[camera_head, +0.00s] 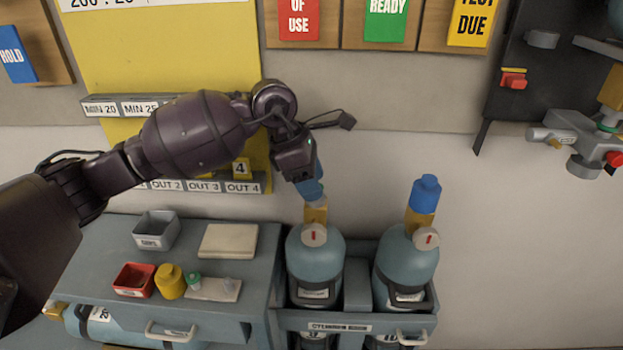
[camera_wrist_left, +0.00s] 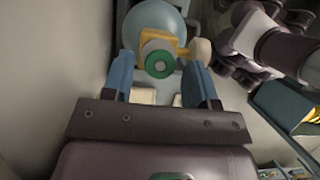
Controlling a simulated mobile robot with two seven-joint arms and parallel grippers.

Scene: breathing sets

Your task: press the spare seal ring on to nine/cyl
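My left gripper (camera_head: 312,190) is just above the brass valve (camera_head: 316,212) of the left cylinder (camera_head: 315,265) in the rack. In the left wrist view its two blue fingers stand apart (camera_wrist_left: 158,62), with a gap on each side of the brass valve (camera_wrist_left: 150,42). A green ring with a dark centre (camera_wrist_left: 159,60) faces the camera there; I cannot tell if it is the seal ring or how it is seated. The right cylinder (camera_head: 407,260) has a brass valve under a blue cap (camera_head: 425,195). Which cylinder is nine is not legible. My right gripper is not in view.
On the grey bench at left are a grey bin (camera_head: 157,231), a red bin (camera_head: 134,281), a yellow pot (camera_head: 170,282), and a pale pad (camera_head: 215,289) with a small green item (camera_head: 193,280). A yellow board stands behind. A wall fixture (camera_head: 580,140) juts out at right.

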